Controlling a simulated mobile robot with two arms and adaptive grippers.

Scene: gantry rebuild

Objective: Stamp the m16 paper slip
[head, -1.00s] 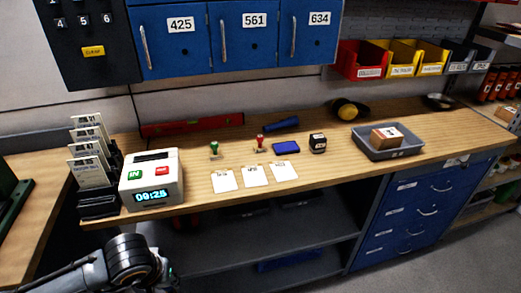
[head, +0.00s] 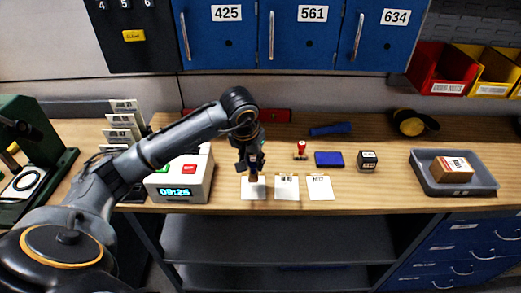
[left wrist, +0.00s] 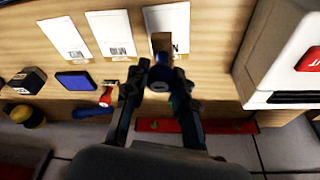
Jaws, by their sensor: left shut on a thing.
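Three white paper slips lie in a row near the bench's front edge: the left slip (head: 253,190), the middle slip (head: 286,187) and the right slip (head: 319,187). Their print is too small to read surely, so I cannot tell which is m16. My left gripper (head: 251,163) is shut on a stamp (head: 254,178), its brown base over the back part of the left slip. Whether it touches the paper is unclear. The left wrist view shows the gripper (left wrist: 158,88) beside this slip (left wrist: 168,17). A red-handled stamp (head: 300,150) stands behind the slips. My right gripper is not in view.
A blue ink pad (head: 329,159) and a black cube stamp (head: 368,160) stand right of the red stamp. A time clock (head: 182,180) is close left of the gripper. A grey tray (head: 429,184) holds a box. Bench wood is clear between cube and tray.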

